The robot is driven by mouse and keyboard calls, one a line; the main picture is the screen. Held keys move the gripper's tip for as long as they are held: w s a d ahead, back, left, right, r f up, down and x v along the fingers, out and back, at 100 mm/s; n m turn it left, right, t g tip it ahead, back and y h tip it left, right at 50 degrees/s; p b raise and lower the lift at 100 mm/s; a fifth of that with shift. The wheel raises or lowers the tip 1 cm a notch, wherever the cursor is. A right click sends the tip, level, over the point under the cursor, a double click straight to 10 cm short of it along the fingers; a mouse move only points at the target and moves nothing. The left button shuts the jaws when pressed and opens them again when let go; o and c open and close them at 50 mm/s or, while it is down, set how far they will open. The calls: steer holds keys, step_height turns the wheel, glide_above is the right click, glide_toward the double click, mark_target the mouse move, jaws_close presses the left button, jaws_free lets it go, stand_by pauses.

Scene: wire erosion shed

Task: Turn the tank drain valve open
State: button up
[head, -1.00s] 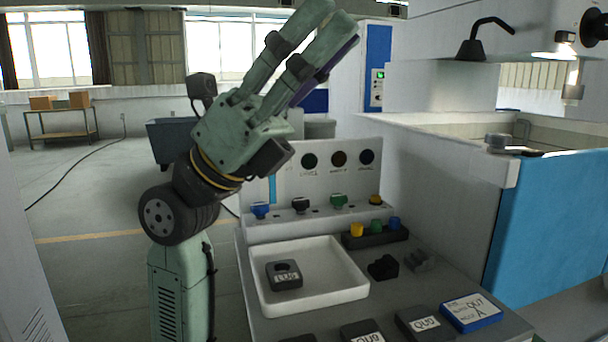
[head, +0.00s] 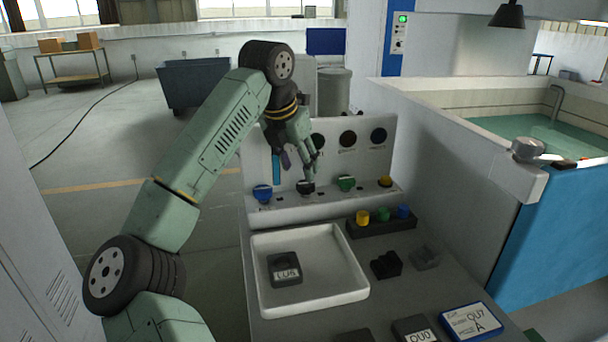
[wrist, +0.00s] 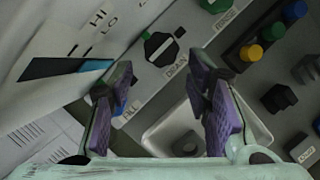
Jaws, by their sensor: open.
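The drain valve is the black knob (head: 305,186) on the white panel's ledge, second from the left. In the wrist view the black knob (wrist: 160,47) sits beside the printed word DRAIN, with a small green mark by its rim. My gripper (head: 299,163) points down just above this knob in the head view. In the wrist view my gripper (wrist: 160,80) has its two purple-padded fingers spread, with nothing between them. The knob shows beyond the gap between the fingertips, apart from them. The tank (head: 480,112) at the right holds greenish water.
A blue knob (head: 262,193) and a green knob (head: 346,183) flank the black one closely; a yellow button (head: 384,181) is further right. The upright panel (head: 375,160) stands behind. A white tray (head: 262,290) and a dark rack (head: 380,226) with coloured caps lie in front.

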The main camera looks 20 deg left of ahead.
mark_target(305, 184)
steer(key=p+x, duration=0.1)
steer(key=x, duration=0.4)
steer(key=shift+w+d+f, duration=0.15)
steer(key=shift+f, duration=0.15)
steer(key=shift+c, duration=0.5)
steer(key=c, duration=0.8)
